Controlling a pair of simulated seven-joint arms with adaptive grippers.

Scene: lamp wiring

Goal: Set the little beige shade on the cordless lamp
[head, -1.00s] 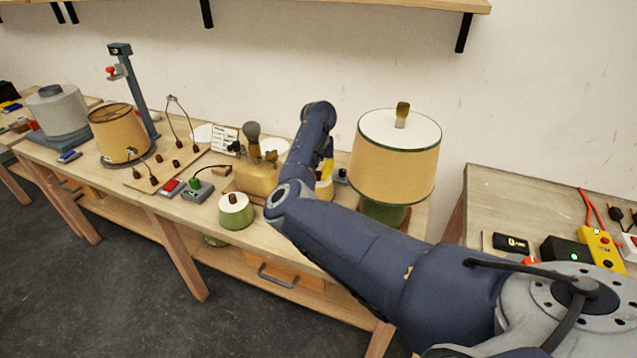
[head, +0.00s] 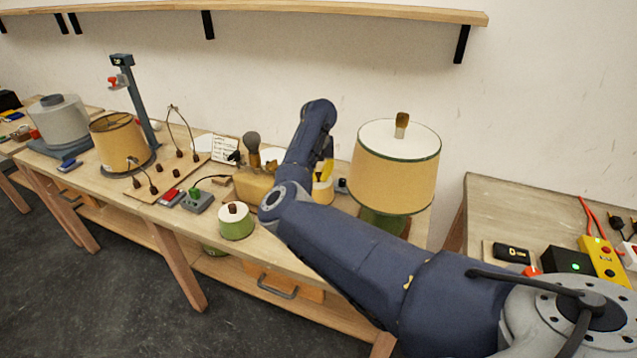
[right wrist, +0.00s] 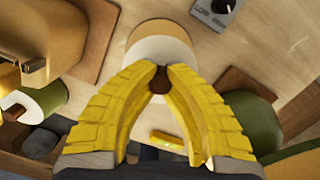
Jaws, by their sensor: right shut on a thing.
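The little beige shade (head: 322,193) stands behind my right forearm in the head view and is partly hidden by it. In the right wrist view the shade (right wrist: 161,29) has a white top and a brown knob (right wrist: 160,80). My right gripper's yellow fingers (right wrist: 159,72) are closed on that knob; the gripper (head: 327,170) is mostly hidden in the head view. A tan lamp body (head: 254,183) with a bare bulb (head: 252,142), apparently the cordless lamp, stands left of the shade. In the right wrist view a tan body shows at upper left (right wrist: 80,22). My left gripper is out of view.
A small green shade (head: 236,226) with a white top stands near the bench's front edge. A large beige-shaded lamp (head: 395,178) stands close right of my gripper. A wiring board (head: 153,177) and grey switch box (head: 196,201) lie left.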

